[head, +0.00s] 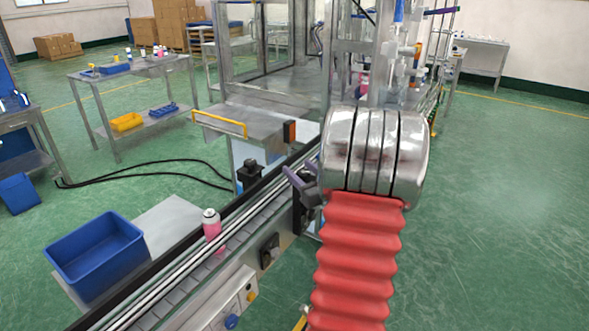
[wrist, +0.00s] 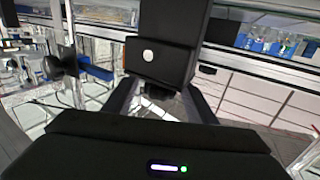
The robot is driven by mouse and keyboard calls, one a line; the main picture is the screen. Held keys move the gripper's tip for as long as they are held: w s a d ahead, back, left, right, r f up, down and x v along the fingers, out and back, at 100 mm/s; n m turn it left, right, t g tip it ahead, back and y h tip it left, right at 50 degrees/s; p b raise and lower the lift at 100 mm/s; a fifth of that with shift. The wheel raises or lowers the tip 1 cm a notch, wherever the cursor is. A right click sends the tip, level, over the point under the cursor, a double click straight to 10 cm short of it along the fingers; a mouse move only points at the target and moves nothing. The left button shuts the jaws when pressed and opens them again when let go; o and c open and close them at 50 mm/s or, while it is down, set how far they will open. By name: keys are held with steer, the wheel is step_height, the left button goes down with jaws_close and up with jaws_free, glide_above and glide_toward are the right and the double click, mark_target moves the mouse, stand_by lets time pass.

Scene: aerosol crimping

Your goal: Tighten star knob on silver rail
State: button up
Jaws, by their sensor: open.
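My gripper (head: 299,184) is at the left of my silver wrist in the head view, above the far side of the conveyor. Its two grey fingers stand apart in the wrist view (wrist: 163,100), with a dark block (wrist: 160,62) bearing a white dot in front of or between them. I cannot tell whether this block touches the fingers. A silver rail (head: 168,275) runs along the conveyor. A dark knob-like part (wrist: 62,63) shows at the left of the wrist view; I cannot tell for sure that it is the star knob. My wrist hides part of the rail.
A pink can with a white top (head: 211,225) stands on the conveyor. A blue bin (head: 95,250) is at the left. A glazed machine frame (head: 268,45) stands behind. A black part (head: 268,250) sits on the conveyor's near side. Green floor is free at the right.

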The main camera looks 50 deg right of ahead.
steer(key=shift+x, duration=1.2)
steer(key=shift+c, duration=0.4)
